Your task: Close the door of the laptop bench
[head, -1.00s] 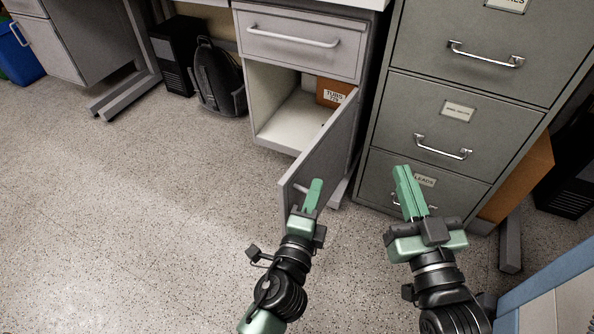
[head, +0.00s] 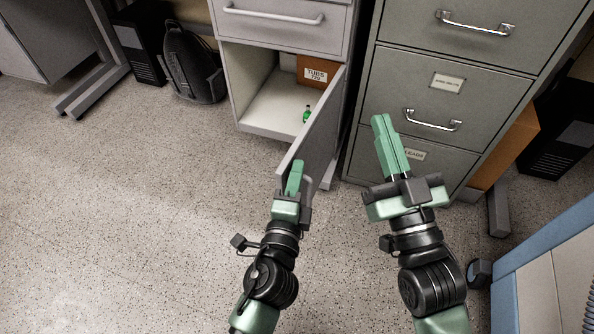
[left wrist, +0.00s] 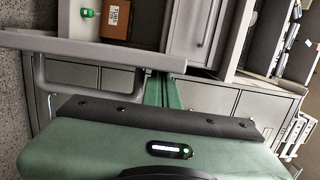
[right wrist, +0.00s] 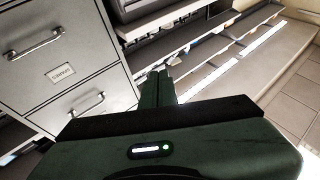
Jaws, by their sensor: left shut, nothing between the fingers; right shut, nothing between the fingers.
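The laptop bench's grey door (head: 322,132) stands open, hinged on the right of its compartment (head: 275,128) and jutting toward me. In the left wrist view the door's edge (left wrist: 90,45) runs across the upper picture, with its bar handle (left wrist: 38,75) on my side. My left gripper (head: 296,164) is shut and empty at the door's free end, on the handle side; whether it touches is unclear. It also shows in the left wrist view (left wrist: 164,76). My right gripper (head: 380,120) is shut and empty, right of the door and before the filing cabinet; the right wrist view shows it (right wrist: 158,76).
Inside the compartment are a brown box marked TUBS (head: 315,73) and a small green item (head: 306,115). A grey filing cabinet (head: 455,60) stands close on the right. A black backpack (head: 190,65) is at left. The floor (head: 130,210) in front is clear.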

